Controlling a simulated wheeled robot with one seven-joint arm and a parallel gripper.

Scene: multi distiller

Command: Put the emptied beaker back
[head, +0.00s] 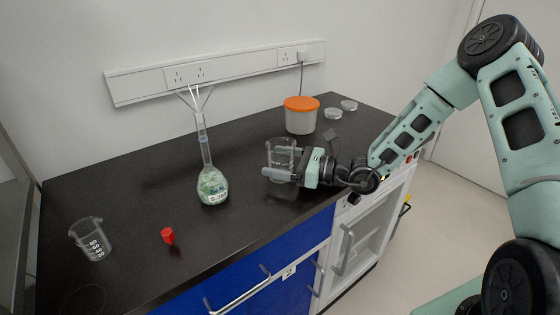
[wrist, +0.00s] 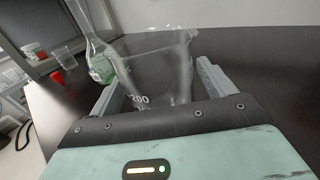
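A clear glass beaker (head: 283,146) with white markings is between the two fingers of my gripper (head: 267,161), over the right half of the black bench. It looks empty and upright. I cannot tell whether its base touches the bench. In the wrist view the beaker (wrist: 155,70) fills the space between the fingers of my gripper (wrist: 160,80), which look closed against its sides. A round-bottomed flask (head: 213,187) with a long neck stands left of my gripper, with green-white contents and a glass funnel (head: 196,98) in its top. It also shows in the wrist view (wrist: 100,66).
An orange-lidded tub (head: 300,116) and shallow clear dishes (head: 341,109) are behind my gripper. The bench between flask and gripper is clear.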

